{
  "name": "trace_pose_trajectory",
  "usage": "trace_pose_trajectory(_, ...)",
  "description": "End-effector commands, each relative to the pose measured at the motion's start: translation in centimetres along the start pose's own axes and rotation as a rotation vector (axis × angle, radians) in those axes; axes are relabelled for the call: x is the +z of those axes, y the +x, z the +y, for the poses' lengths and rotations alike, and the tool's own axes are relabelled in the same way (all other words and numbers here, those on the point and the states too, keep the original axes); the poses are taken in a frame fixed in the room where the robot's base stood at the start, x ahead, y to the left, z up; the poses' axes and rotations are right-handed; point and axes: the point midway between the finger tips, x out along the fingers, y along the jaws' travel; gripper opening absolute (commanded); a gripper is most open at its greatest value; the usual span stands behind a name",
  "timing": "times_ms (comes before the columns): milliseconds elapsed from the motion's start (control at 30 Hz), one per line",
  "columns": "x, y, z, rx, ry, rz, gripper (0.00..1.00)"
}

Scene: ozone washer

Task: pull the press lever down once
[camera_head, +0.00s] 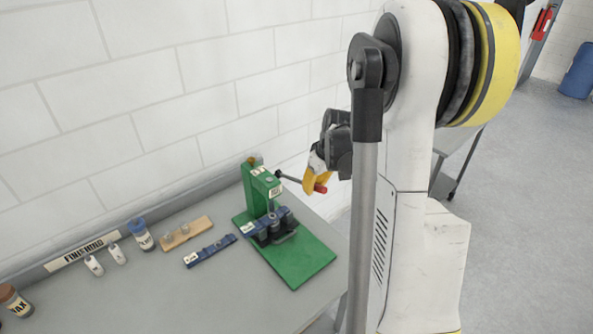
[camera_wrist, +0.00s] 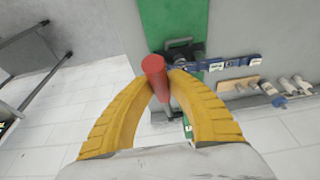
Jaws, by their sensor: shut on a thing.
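The green press (camera_head: 262,193) stands on the grey bench against the wall, on a green base plate (camera_head: 303,259). Its lever is a dark rod (camera_head: 290,178) that sticks out to the right and ends in a red handle (camera_head: 320,188). My gripper (camera_head: 313,180) is at the handle end, with its yellow fingers around it. In the wrist view the red handle (camera_wrist: 155,78) lies between the two yellow fingertips of my gripper (camera_wrist: 161,83), and the fingers are shut on it. The lever looks close to level, sloping slightly down toward the handle. Part of the gripper is hidden behind my arm.
A blue bar (camera_head: 210,251), a wooden block (camera_head: 187,234) and small bottles (camera_head: 140,234) lie left of the press. A blue fixture (camera_head: 271,226) sits under the press head. The wall (camera_head: 200,90) is close behind. The bench front is clear.

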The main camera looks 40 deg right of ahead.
Motion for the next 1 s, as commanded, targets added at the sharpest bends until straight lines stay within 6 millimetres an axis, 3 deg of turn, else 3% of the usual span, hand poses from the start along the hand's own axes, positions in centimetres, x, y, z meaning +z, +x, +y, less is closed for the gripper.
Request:
trace_pose_trajectory(267,0.2,0.3,0.0,0.0,0.0,-0.001,0.0)
trace_pose_trajectory(600,1.4,2.2,0.0,0.0,0.0,-0.001,0.0)
trace_pose_trajectory(1000,1.5,2.3,0.0,0.0,0.0,-0.001,0.0)
